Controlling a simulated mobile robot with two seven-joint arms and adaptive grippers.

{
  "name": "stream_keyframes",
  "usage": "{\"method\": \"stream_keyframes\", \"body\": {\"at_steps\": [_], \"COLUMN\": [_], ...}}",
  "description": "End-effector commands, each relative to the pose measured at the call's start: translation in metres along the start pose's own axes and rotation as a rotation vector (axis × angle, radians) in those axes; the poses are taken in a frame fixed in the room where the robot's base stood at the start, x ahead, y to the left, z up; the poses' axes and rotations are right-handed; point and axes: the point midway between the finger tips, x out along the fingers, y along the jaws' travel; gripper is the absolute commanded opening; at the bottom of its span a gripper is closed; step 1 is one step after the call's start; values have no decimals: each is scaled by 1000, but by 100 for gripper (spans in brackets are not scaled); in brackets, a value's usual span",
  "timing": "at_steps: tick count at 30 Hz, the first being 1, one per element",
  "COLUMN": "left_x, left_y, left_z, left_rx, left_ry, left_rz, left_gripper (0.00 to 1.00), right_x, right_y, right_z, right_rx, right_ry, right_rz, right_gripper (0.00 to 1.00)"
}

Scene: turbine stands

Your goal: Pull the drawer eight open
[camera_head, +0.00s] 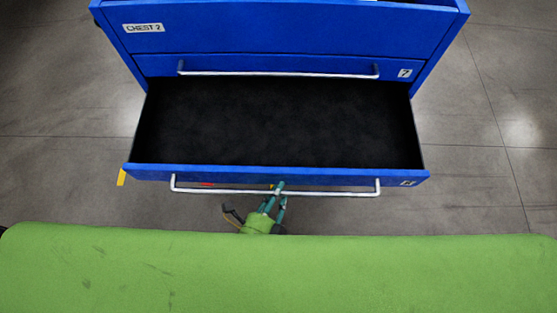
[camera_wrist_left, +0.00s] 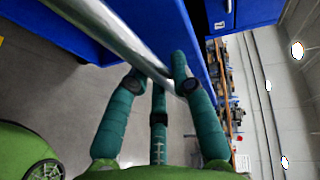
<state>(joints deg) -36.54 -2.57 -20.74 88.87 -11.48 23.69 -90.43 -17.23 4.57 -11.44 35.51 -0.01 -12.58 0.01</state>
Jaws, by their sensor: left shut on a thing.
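The blue chest's lower drawer (camera_head: 275,125) is pulled out in the head view, showing an empty black inside. Its front label is too small to read clearly; it sits directly below the drawer marked 7. A silver bar handle (camera_head: 330,193) runs along its front. My left gripper (camera_head: 277,191) is at about the middle of this handle. In the left wrist view its teal fingers (camera_wrist_left: 160,85) are closed around the silver bar (camera_wrist_left: 115,35). My right gripper is in neither view.
The drawer marked 7 (camera_head: 275,65) is shut above the open one. The chest bears a CHEST 2 label (camera_head: 143,28). Grey floor (camera_head: 490,130) is clear on both sides. Shelving with items (camera_wrist_left: 222,90) stands in the background of the left wrist view.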

Motion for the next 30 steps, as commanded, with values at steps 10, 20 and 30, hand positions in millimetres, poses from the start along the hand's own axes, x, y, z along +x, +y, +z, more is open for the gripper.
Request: {"method": "stream_keyframes", "body": {"at_steps": [10,20,30], "left_x": [-24,-24,-24], "left_y": [5,5,5], "left_z": [-10,-9,-9], "left_rx": [-4,-4,-2], "left_ry": [-3,-3,-2], "left_rz": [-3,-2,-1], "left_gripper": [0,27,49], "right_x": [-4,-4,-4], "right_y": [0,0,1], "right_z": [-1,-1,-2], "right_rx": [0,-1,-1], "right_ry": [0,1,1], "right_rz": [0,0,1], "right_gripper": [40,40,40]}}
